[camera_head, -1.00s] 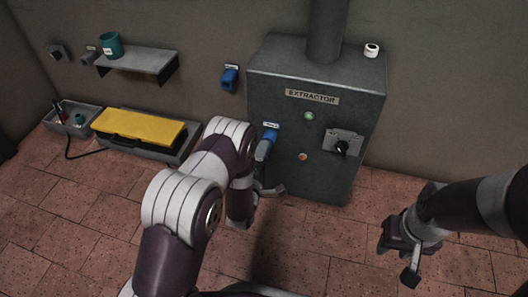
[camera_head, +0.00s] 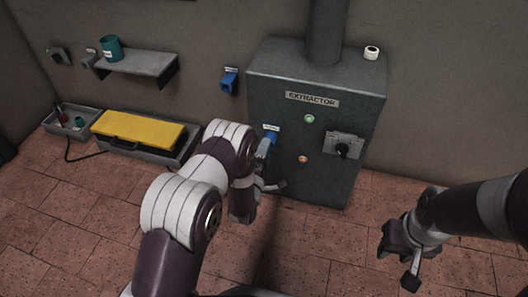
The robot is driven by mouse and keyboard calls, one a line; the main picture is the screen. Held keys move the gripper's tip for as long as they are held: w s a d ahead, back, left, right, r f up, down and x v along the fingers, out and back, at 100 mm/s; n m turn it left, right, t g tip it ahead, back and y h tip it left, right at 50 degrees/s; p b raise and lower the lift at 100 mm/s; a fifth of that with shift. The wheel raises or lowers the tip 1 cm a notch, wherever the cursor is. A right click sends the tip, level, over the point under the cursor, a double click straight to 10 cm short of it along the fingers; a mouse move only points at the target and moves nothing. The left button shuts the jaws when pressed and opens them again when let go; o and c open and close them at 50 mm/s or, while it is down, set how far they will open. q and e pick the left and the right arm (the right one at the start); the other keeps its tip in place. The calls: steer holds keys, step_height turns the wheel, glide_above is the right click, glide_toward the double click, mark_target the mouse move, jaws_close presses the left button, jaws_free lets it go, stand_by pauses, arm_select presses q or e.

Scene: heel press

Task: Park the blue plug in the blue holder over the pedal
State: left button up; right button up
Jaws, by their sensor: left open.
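A blue plug-like piece (camera_head: 271,137) with a white label above it sits on the extractor's front left; its lower part is covered by grey gripper parts. My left gripper (camera_head: 264,165) is open at this piece, partly hidden behind my own arm; contact is unclear. Another blue piece (camera_head: 229,82) with a white label is on the back wall, left of the extractor; I cannot tell whether it is an empty holder. A yellow-topped pedal (camera_head: 140,128) lies low at the left. My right gripper (camera_head: 397,265) is open and empty at the right, over the floor.
The grey extractor cabinet (camera_head: 270,95) has a green button, an orange button and a dark knob. A shelf (camera_head: 145,62) holds a teal cup (camera_head: 111,48). Grey holders (camera_head: 60,55) are on the wall. A tray (camera_head: 85,117) stands left of the pedal.

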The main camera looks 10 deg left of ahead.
stand_by(0.7)
arm_select(q)
jaws_close()
steer(key=s+p, duration=0.2)
steer(key=s, duration=0.4)
steer(key=shift+p, duration=0.3)
stand_by(0.7)
steer(key=shift+a, duration=0.1)
steer(key=a+r+p, duration=0.1)
steer(key=a+r, duration=0.1)
steer(key=a, duration=2)
steer(key=shift+w, duration=0.35)
